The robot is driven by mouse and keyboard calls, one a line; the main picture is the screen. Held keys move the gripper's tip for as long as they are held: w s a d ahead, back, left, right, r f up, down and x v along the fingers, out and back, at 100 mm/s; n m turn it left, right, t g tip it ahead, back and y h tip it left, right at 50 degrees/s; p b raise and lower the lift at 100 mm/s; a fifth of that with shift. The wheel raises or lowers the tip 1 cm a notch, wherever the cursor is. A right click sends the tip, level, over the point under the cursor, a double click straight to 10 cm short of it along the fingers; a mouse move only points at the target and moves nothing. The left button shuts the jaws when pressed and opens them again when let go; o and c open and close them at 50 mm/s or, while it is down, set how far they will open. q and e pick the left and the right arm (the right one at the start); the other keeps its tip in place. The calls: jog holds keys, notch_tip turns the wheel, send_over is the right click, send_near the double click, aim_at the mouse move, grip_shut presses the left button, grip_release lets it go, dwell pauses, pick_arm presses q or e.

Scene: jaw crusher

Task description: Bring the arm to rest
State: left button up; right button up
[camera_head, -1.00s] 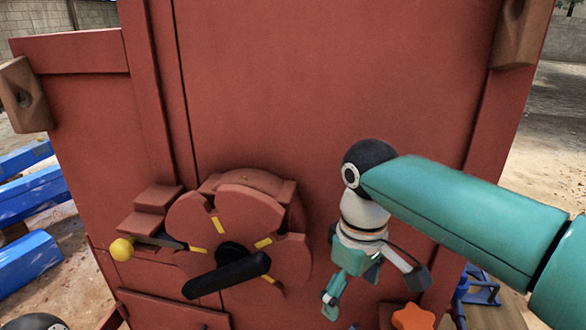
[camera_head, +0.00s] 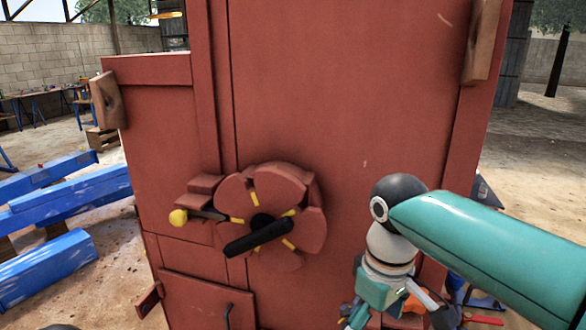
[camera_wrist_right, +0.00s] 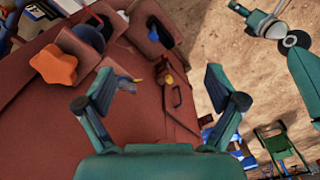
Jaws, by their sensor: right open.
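My right arm (camera_head: 480,240) comes in from the right in the head view. Its wrist bends down, and the gripper hangs in front of the red crusher, cut off by the bottom edge. In the right wrist view my right gripper (camera_wrist_right: 160,78) is open, with its two fingers wide apart and nothing between them. Another teal arm with a black and white wrist, which looks like my left arm (camera_wrist_right: 295,42), shows at the top right of that view. Its gripper end is small and partly cut off, so its jaws cannot be judged. The left arm is not in the head view.
The red crusher housing (camera_head: 350,110) fills the middle. It carries a round wheel (camera_head: 308,215) with a black handle (camera_head: 258,237) and a yellow knob (camera_head: 178,217). An orange star-shaped knob (camera_wrist_right: 53,63) shows in the wrist view. Blue beams (camera_head: 75,200) lie left; sandy ground is right.

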notch_tip(320, 180, down, 25)
jog(key=w+a+m+y, duration=0.1)
jog(key=a+m+y, duration=0.1)
jog(key=m, duration=0.1)
jog(key=s+d+f+m+y, duration=0.1)
jog(key=s+f+m, duration=0.5)
jog(key=s+f, duration=0.8)
notch_tip(320, 180, down, 4)
jog(key=shift+s+d+f+y, duration=0.1)
jog(key=shift+s+d+y, duration=0.25)
jog(key=shift+d+y, duration=0.05)
